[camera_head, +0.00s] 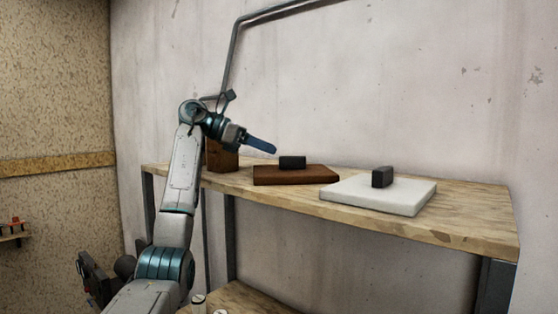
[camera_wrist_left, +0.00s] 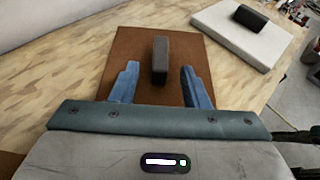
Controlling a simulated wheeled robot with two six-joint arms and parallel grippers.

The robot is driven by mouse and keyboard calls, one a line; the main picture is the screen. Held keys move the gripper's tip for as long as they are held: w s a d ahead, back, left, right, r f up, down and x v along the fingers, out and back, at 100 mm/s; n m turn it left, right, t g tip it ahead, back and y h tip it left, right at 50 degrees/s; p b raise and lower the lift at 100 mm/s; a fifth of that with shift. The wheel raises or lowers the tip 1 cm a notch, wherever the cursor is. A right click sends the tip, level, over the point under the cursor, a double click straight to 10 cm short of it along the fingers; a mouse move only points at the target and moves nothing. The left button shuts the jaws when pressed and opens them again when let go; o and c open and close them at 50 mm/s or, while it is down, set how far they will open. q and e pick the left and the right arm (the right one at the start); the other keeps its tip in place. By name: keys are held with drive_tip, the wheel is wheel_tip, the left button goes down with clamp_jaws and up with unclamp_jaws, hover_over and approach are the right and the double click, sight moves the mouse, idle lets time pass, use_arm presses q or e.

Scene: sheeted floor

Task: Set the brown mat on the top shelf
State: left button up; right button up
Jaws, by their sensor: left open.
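The brown mat (camera_head: 290,177) lies flat on the wooden top shelf (camera_head: 450,233), left of its middle. A black block (camera_head: 292,162) sits on the mat. My left gripper (camera_head: 262,146) is above the left part of the mat. In the left wrist view the brown mat (camera_wrist_left: 125,55) lies below and ahead of the fingers, and the black block (camera_wrist_left: 160,60) stands in line with the gap between them. My left gripper (camera_wrist_left: 160,84) is open, with nothing held between its fingers. My right gripper is not in view.
A white slab (camera_head: 380,196) with another dark block (camera_head: 383,177) on it lies right of the mat. A brown box (camera_head: 222,158) stands at the shelf's left end, partly behind my arm. A lower shelf (camera_head: 255,298) shows below. The shelf's right end is bare.

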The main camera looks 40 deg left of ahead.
use_arm(q)
drive_tip(key=b+v, duration=0.1)
drive_tip(key=v, duration=0.6)
drive_tip(key=shift+s+a, duration=0.1)
drive_tip(key=shift+s, duration=0.05)
